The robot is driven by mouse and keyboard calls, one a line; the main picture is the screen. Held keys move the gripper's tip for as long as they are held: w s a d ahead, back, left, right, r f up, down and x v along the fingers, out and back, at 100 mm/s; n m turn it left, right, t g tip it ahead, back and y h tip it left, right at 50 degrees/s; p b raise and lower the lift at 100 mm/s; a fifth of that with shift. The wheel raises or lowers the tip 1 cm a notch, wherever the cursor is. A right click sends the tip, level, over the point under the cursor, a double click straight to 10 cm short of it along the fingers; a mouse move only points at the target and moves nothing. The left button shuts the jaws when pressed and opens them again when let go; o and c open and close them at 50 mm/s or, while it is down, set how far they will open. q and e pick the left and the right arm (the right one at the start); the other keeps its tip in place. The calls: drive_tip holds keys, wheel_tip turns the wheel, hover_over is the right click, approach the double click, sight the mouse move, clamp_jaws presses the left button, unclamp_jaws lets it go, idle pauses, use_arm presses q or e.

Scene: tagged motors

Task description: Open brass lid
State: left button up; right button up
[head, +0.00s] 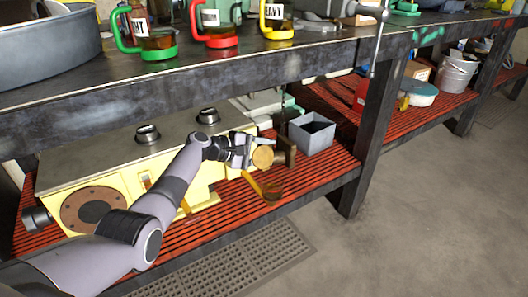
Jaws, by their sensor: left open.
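A round brass lid (263,157) faces me on the lower shelf, near the right end of a yellow motor (115,180). My left gripper (248,150) is open, with its fingers close to the lid's left and upper edge. I cannot tell whether they touch it. The lid looks shut, but its hinge or mount is hidden or too small to make out. Two dark round fittings (147,133) stand on the motor's grey top. My right gripper is not in view.
A grey box (312,135) stands to the right. The bench top (200,75) overhangs the shelf, and a dark leg (372,120) stands further right.

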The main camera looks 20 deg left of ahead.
use_arm(q)
drive_tip(key=shift+s+a+r+p, duration=0.3)
drive_tip(key=shift+s+a+p, duration=0.05)
drive_tip(key=shift+p, duration=0.05)
drive_tip(key=p+v, duration=0.2)
drive_tip(key=v, duration=0.4)
drive_tip(key=shift+f+p, duration=0.1)
drive_tip(key=shift+p, duration=0.25)
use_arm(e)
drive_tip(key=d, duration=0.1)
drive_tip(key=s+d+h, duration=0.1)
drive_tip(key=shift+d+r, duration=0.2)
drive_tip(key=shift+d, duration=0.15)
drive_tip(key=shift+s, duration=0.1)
